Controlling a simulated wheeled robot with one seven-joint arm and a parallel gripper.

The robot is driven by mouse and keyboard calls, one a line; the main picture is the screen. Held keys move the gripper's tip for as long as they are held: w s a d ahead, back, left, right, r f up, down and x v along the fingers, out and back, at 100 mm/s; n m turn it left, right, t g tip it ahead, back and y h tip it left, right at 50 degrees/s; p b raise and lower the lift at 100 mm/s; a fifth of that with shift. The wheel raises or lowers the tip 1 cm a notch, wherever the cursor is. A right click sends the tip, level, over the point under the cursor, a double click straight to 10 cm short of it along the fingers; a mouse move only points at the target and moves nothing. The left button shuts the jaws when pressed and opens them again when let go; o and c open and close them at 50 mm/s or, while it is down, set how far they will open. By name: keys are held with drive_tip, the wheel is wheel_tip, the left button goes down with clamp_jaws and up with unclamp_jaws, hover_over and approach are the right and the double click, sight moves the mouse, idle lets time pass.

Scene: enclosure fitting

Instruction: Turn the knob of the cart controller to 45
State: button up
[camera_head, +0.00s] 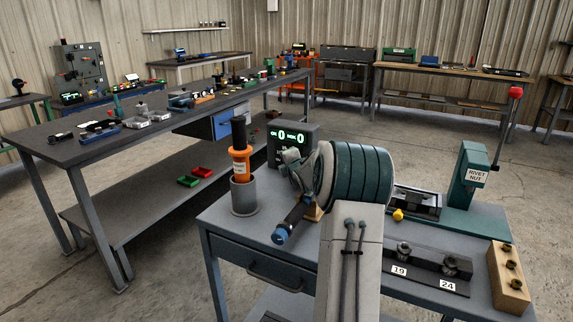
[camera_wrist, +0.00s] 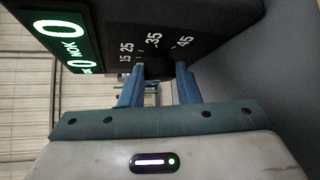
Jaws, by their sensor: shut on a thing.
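The cart controller (camera_head: 292,133) is a dark box with a green lit display, standing on the grey cart behind my gripper (camera_head: 303,172). In the wrist view the controller (camera_wrist: 185,22) fills the top, its face turned sideways, with the numbers 15, 25, 35 and 45 around a dark knob (camera_wrist: 157,70). My gripper's two blue fingers (camera_wrist: 160,72) reach to the face on either side of the knob and are shut on it. The knob's pointer is not visible, so its setting cannot be told. In the head view my gripper and wrist hide the knob.
On the cart (camera_head: 262,235), a grey cup (camera_head: 243,197) holds an orange-and-black tool (camera_head: 240,160) left of my gripper. A blue-ended tool (camera_head: 290,220) lies close below it. A teal rivet nut press (camera_head: 472,180) and a socket holder (camera_head: 425,270) stand right of my arm.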

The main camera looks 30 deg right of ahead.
drive_tip(key=shift+f, duration=0.1)
drive_tip(key=o, duration=1)
drive_tip(key=shift+c, duration=0.2)
drive_tip(key=shift+r, duration=0.4)
drive_tip(key=r, duration=0.1)
drive_tip(key=r+p, duration=0.1)
drive_tip(key=r, duration=0.1)
drive_tip(key=d+r, duration=0.1)
drive_tip(key=shift+s+r, duration=0.2)
drive_tip(key=shift+s, duration=0.15)
drive_tip(key=s+d+r+p, duration=0.4)
drive_tip(key=s+d+r, duration=0.1)
drive_tip(key=s, duration=0.4)
drive_tip(key=shift+s+d+r, duration=0.15)
drive_tip(key=shift+r, duration=0.3)
